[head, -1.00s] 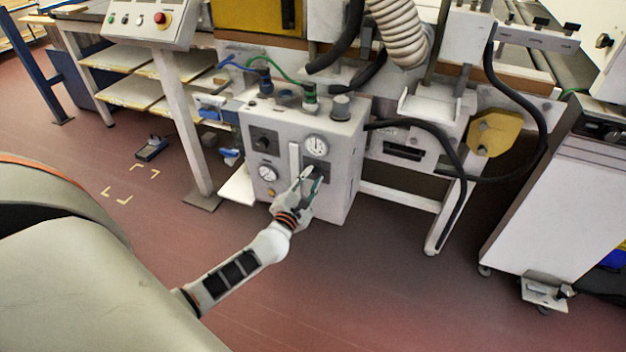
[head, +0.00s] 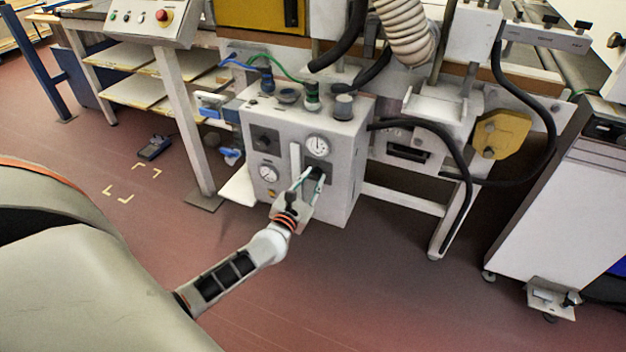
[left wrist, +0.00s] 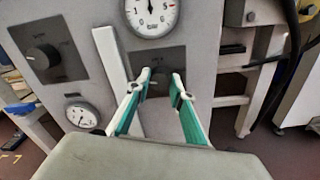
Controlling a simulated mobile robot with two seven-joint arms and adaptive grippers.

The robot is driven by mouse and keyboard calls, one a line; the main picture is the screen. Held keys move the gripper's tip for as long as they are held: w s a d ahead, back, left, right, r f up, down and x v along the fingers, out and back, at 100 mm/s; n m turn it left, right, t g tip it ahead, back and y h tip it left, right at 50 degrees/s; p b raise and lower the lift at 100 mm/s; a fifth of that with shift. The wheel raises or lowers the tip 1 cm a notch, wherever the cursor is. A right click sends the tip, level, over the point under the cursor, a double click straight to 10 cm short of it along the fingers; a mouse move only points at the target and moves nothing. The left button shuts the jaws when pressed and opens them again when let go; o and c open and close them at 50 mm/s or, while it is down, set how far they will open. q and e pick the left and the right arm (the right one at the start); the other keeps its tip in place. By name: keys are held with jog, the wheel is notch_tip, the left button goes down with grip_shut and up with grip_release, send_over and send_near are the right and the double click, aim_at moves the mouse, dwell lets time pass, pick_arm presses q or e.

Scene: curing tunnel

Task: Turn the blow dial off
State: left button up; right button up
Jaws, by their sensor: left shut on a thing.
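The grey control box (head: 345,190) stands low under the machine, with gauges and dark dials on its front. The blow dial (left wrist: 158,82) is a dark knob on a dark plate below the large gauge (left wrist: 152,14); its label is too blurred to read. My left gripper (head: 314,176) reaches the box from the front. In the left wrist view its green-padded fingers (left wrist: 160,90) are shut on the dial, one on each side. The fingers hide part of the knob, and I cannot tell its pointer's setting. My right gripper is not in view.
A second dial (left wrist: 42,57) sits at the upper left of the panel, above a small gauge (left wrist: 82,115). A pale upright bar (left wrist: 112,60) stands close left of my fingers. Black hoses (head: 450,140) run right of the box. The floor in front is clear.

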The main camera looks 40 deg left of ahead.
pick_arm(q)
jog(key=o, duration=1.1)
jog(key=shift+s+d, duration=0.1)
jog(key=shift+s, duration=0.2)
jog(key=v, duration=1.1)
jog(key=shift+s, duration=0.15)
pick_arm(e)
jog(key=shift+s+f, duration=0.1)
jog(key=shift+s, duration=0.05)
